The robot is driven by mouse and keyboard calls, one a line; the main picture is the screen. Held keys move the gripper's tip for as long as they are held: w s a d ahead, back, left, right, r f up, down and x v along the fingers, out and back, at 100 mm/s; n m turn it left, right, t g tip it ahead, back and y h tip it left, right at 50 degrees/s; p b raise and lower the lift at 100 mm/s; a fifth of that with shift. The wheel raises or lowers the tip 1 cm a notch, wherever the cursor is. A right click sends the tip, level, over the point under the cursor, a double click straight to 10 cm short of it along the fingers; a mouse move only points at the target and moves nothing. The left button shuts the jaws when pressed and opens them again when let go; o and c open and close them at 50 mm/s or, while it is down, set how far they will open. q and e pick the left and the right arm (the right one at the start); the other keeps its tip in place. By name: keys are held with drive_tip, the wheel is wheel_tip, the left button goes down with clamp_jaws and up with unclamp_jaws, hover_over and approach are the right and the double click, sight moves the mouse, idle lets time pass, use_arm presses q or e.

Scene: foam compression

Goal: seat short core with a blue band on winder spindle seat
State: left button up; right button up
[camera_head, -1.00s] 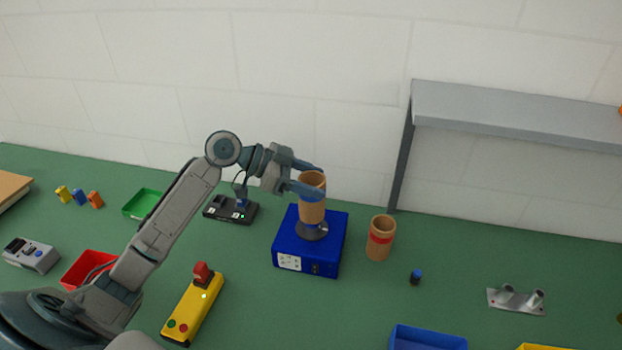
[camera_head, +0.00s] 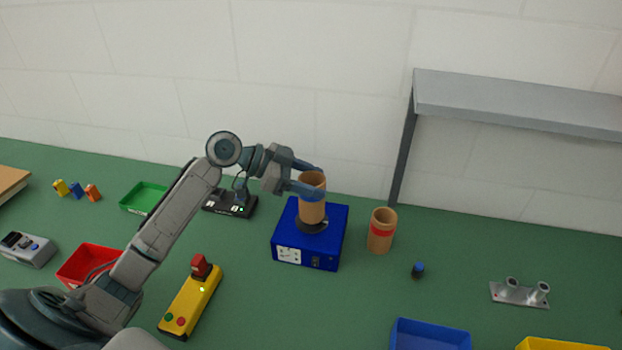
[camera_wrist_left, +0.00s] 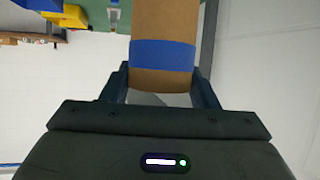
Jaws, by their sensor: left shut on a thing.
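My left gripper (camera_head: 308,180) is shut on a brown cardboard core (camera_head: 312,205). The core stands upright over the dark round seat (camera_head: 312,225) on top of the blue winder box (camera_head: 283,243). Its lower end appears to meet the seat; the spindle inside is hidden. In the left wrist view the blue band (camera_wrist_left: 163,55) shows around the core between the two fingers. In the head view the fingers cover that band. A second core with a red band (camera_head: 381,232) stands upright on the table, right of the winder, apart from it. My right gripper is not in view.
A grey shelf (camera_head: 515,105) stands at the back right. A small blue-capped item (camera_head: 418,270), a metal bracket (camera_head: 519,294) and a blue tray (camera_head: 430,335) lie to the right. A yellow button box (camera_head: 190,305), red tray (camera_head: 75,262) and green tray (camera_head: 145,196) are left.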

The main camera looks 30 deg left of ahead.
use_arm(q)
drive_tip(key=shift+f+b, duration=0.55)
drive_tip(key=shift+f, duration=0.25)
drive_tip(key=o, duration=1.2)
drive_tip(key=shift+o, duration=0.5)
drive_tip(key=shift+s+a+r, duration=0.1)
drive_tip(key=shift+s+a, duration=0.1)
drive_tip(key=shift+a, duration=0.2)
drive_tip(key=b+v, duration=0.4)
drive_tip(key=v, duration=0.6)
